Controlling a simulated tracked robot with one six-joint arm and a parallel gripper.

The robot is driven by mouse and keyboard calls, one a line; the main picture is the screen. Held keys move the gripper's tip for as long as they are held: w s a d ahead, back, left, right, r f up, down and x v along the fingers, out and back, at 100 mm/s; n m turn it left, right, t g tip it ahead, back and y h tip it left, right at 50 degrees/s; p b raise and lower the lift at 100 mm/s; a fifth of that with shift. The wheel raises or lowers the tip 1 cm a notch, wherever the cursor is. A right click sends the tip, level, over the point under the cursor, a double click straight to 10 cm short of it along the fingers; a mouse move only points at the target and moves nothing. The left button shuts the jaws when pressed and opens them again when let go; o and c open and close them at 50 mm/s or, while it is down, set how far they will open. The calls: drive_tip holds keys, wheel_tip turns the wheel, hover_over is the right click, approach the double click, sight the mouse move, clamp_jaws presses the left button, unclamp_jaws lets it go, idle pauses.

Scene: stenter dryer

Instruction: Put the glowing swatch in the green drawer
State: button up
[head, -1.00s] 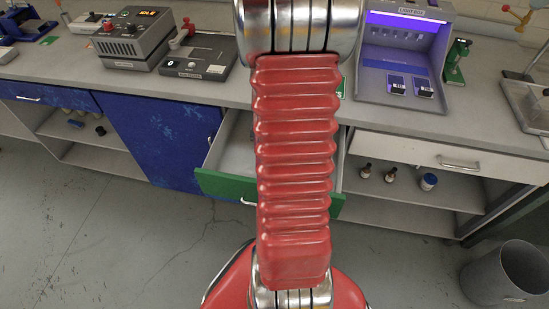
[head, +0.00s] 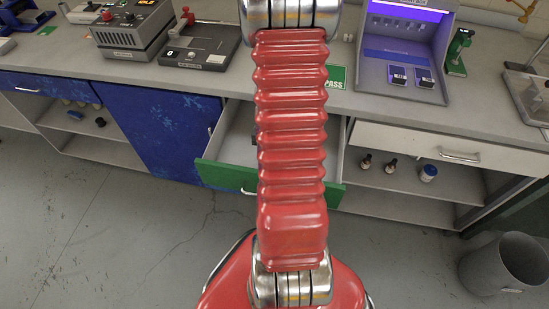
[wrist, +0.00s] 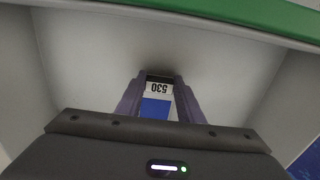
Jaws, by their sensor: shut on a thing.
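The green drawer stands open below the counter, its green front (head: 222,177) partly behind my arm in the head view. In the wrist view the green front edge (wrist: 245,14) runs along the top, with the pale drawer inside below it. My gripper (wrist: 160,79) is shut on a swatch (wrist: 156,106) with a blue patch and a white label reading 530, upside down. The gripper points into the drawer; I cannot tell whether the swatch touches its floor. No glow shows on it here. My arm hides the gripper in the head view.
A violet-lit light box (head: 402,50) stands on the counter with two dark swatches (head: 398,76) in it. A green PASS sign (head: 336,77) lies beside it. A blue cabinet door (head: 160,135) is left of the drawer, a white drawer (head: 435,145) right. A bin (head: 503,265) stands on the floor.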

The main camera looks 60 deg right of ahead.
drive_tip(key=shift+f, duration=0.1)
idle(0.3)
drive_tip(key=o, duration=1.1)
drive_tip(key=shift+o, duration=0.2)
wheel_tip(320, 180, up, 14)
drive_tip(key=shift+f, duration=0.15)
drive_tip(key=shift+s, duration=0.1)
idle(0.6)
